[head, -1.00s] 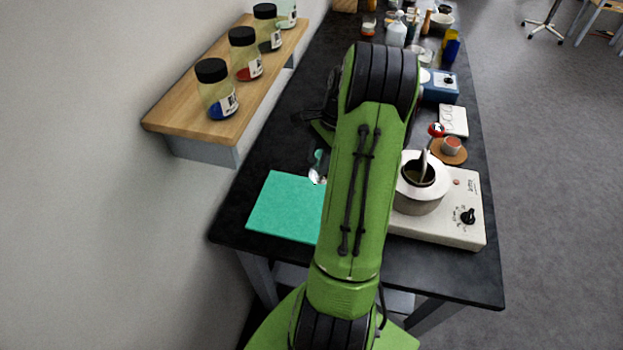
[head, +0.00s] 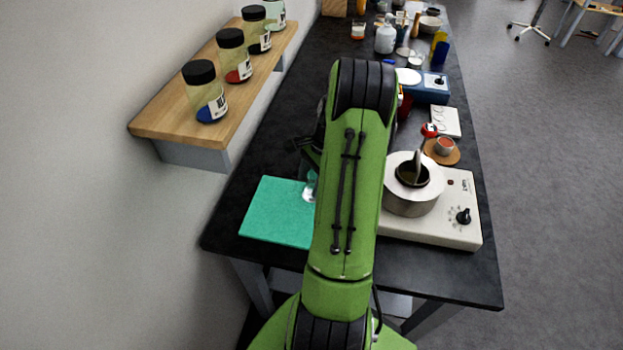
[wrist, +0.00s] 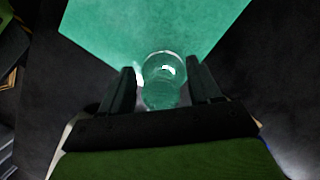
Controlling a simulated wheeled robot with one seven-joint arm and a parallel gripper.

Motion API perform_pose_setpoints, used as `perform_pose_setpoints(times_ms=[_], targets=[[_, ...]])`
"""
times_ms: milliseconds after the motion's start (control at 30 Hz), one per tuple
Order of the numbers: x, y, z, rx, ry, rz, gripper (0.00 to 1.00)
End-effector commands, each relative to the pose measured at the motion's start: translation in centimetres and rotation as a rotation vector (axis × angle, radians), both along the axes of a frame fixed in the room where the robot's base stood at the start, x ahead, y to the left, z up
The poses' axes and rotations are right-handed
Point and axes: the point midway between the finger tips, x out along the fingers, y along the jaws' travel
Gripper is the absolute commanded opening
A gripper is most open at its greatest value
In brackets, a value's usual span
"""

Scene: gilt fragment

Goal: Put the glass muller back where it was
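The glass muller (wrist: 163,78) is clear and stands between the two fingers of my gripper (wrist: 164,86) in the wrist view. The fingers flank it closely on both sides, and it has moved along with my arm. In the head view the muller (head: 309,190) shows just left of my green arm, partly hidden by it, over the far part of the teal mat (head: 272,212). The mat also fills the top of the wrist view (wrist: 120,30). I cannot tell whether the muller touches the mat.
A white hotplate (head: 430,225) with a metal pot (head: 410,200) stands right of my arm. A wooden shelf (head: 180,120) with several jars juts from the left wall. Bottles and a blue device (head: 428,88) stand farther back. The black bench (head: 225,225) is bare beside the mat.

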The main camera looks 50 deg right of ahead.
Motion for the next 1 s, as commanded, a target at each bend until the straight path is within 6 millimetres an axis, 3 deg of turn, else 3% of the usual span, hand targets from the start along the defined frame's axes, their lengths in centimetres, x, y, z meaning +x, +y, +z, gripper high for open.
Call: perform_pose_setpoints(times_ms=[233,500,700,1000], targets=[[0.0,-0.3,1.0,-0.003,-0.002,-0.002,0.63],[-0.8,-2.2,7.8,-0.004,-0.003,-0.003,0.63],[-1.2,-3.2,11.3,-0.002,-0.002,-0.002,0.63],[-1.3,-3.3,11.8,0.0,0.0,0.0,0.63]])
